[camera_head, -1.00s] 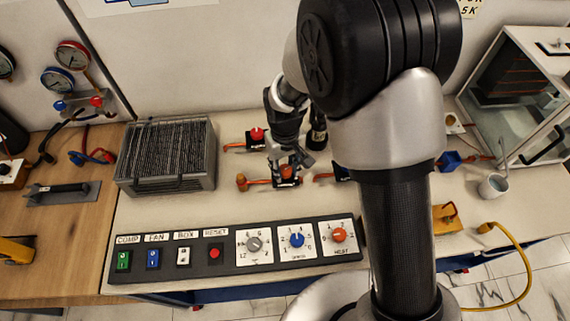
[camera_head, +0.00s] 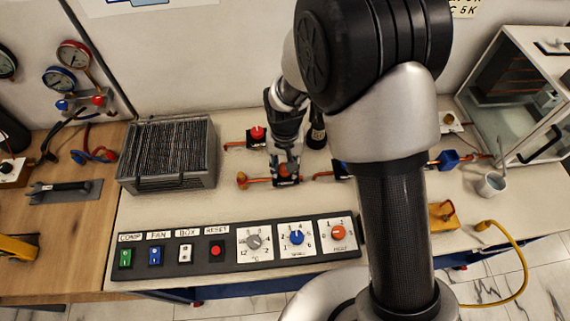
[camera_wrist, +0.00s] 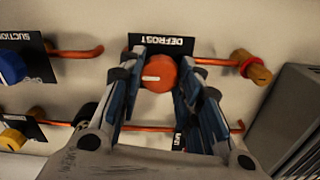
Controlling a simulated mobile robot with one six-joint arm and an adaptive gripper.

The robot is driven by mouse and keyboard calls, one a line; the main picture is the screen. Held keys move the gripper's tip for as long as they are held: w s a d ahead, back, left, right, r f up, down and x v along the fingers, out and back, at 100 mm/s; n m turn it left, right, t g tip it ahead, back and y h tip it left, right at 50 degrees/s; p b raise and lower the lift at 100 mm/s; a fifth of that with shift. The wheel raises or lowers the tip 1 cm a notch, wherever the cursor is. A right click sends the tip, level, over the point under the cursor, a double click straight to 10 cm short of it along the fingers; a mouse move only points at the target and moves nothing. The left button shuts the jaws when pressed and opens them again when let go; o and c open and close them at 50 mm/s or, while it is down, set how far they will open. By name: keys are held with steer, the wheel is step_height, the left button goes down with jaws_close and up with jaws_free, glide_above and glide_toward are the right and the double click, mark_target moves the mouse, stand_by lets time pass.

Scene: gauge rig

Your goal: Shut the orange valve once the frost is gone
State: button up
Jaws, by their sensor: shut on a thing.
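The orange valve (camera_wrist: 158,75) is a round knob on a copper pipe under a label reading DEFROST. Its white mark lies level, pointing left in the wrist view. My gripper (camera_wrist: 163,72) has its fingers on both sides of the knob and is shut on it. In the head view my gripper (camera_head: 286,168) comes down over the orange valve (camera_head: 285,181), hiding much of it. The finned block (camera_head: 167,184) stands to the left. Its fins look dark and grey, and I cannot make out clear frost on them.
A red valve (camera_head: 257,133) sits behind my gripper, and a blue valve (camera_wrist: 12,67) labelled SUCTION lies beside it. The control panel (camera_head: 225,262) with switches and dials is in front. A glass-fronted cabinet (camera_head: 530,105) and a cup (camera_head: 491,184) stand at the right.

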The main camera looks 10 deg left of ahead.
steer(key=o, duration=1.1)
step_height(320, 180, up, 12)
stand_by(0.5)
